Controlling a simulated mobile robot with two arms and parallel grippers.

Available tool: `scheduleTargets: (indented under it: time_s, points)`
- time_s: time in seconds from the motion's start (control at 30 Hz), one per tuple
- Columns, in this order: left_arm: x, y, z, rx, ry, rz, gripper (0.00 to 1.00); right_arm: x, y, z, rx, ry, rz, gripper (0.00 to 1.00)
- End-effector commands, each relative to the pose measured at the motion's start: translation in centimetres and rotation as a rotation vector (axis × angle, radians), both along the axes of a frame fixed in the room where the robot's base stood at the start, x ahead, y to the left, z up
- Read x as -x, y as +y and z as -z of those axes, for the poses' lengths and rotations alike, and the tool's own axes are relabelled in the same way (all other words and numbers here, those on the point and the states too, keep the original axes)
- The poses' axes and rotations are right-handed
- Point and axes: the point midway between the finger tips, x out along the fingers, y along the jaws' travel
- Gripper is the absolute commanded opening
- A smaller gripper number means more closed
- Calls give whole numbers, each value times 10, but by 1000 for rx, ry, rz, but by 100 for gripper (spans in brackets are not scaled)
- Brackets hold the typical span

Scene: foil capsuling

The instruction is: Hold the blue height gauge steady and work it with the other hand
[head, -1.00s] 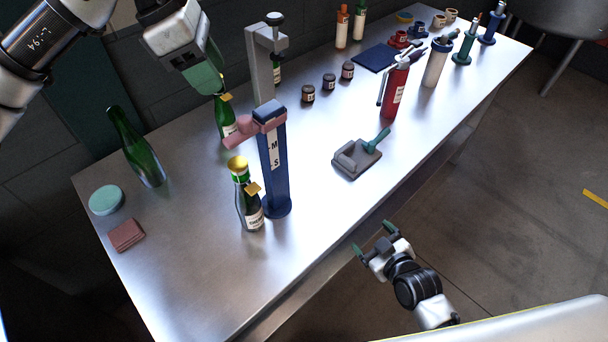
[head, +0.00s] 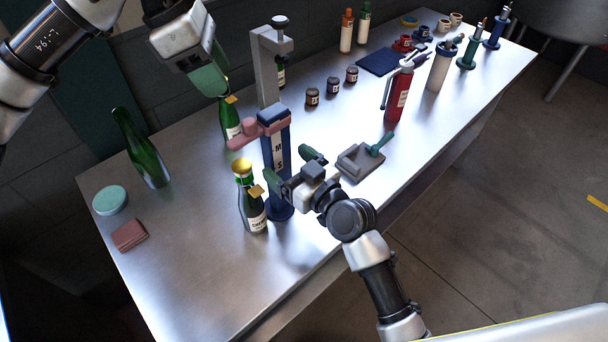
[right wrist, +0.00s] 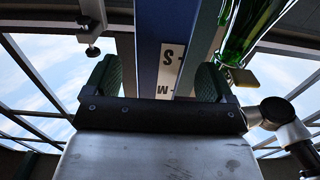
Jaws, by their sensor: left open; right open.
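The blue height gauge (head: 278,153) stands upright on the table, with a pink sliding arm (head: 250,133) near its top and a white letter label. My right gripper (head: 294,168) is open at the gauge's lower post. In the right wrist view the blue post (right wrist: 149,48) and label stand between its two spread fingers (right wrist: 155,80), and I see no clear grip. A green bottle with a gold top (head: 250,205) stands just left of the gauge, below the pink arm. My left gripper (head: 213,75) is open above and behind, at the neck of another green bottle (head: 229,120).
A grey stand (head: 268,70) rises behind the gauge. A grey block tool with a teal handle (head: 362,160) and a red cylinder (head: 398,95) are to the right. A green bottle (head: 143,150), a round teal pad (head: 110,201) and a brown pad (head: 129,235) are left. The front left table is clear.

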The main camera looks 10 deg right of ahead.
Motion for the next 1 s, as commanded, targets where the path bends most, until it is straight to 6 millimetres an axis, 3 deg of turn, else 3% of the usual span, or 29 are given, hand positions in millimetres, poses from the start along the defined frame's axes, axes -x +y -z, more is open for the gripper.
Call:
scheduleTargets:
  time_s: [0.3,0.73,1.0]
  points:
    - [0,0,0,0,0,0,43,-39,28,0,0,1,1,85]
    - [0,0,0,0,0,0,43,-47,34,0,1,0,2,85]
    - [0,0,0,0,0,0,43,-47,34,1,1,0,2,45]
